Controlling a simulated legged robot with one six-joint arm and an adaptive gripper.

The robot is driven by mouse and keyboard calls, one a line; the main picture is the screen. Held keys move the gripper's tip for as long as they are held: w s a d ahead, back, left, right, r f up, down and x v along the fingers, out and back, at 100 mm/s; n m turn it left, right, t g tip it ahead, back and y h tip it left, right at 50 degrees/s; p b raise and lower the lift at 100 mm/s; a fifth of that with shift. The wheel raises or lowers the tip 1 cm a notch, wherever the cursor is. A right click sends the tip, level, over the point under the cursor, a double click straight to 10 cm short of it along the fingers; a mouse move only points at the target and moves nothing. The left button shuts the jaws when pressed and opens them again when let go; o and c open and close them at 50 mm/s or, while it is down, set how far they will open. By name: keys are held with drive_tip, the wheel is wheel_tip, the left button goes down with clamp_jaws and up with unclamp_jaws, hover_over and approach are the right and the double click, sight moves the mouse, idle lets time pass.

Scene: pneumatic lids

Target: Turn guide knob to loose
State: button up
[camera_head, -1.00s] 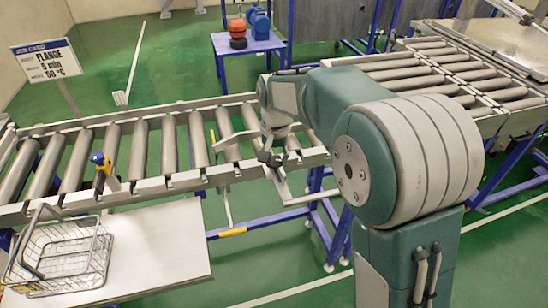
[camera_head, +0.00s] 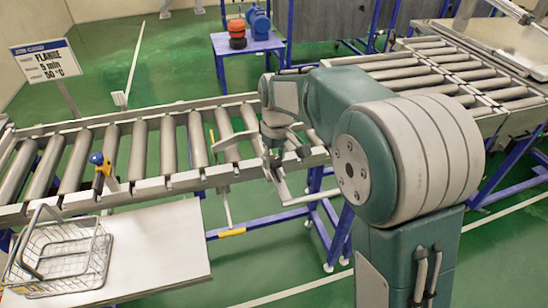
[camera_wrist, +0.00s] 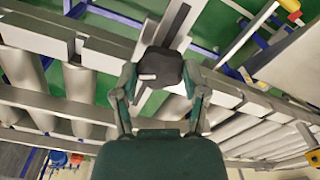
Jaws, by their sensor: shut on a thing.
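A black rounded knob (camera_wrist: 161,66) with a short white mark on its face shows in the wrist view, over a conveyor rail and a grey bar. My gripper (camera_wrist: 160,78) has one finger on each side of the knob and is shut on it. In the head view my gripper (camera_head: 272,162) points down at the front rail of the roller conveyor (camera_head: 140,190). There the knob is mostly hidden by the fingers, and its mark cannot be read.
A blue-topped yellow handle (camera_head: 98,160) stands on the rail further left. A wire basket (camera_head: 62,255) rests on a grey table (camera_head: 160,250) at front left. A second conveyor (camera_head: 460,75) lies at the right.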

sight(275, 158)
drive_tip(key=n, duration=0.4)
drive_tip(key=shift+w+r+n, duration=0.1)
drive_tip(key=shift+w+n, duration=0.05)
drive_tip(key=shift+n, duration=2.05)
drive_tip(key=o, duration=1.2)
drive_tip(key=shift+a, duration=0.15)
drive_tip(key=shift+c, duration=0.2)
wheel_tip(275, 158, up, 12)
drive_tip(key=shift+d, duration=0.25)
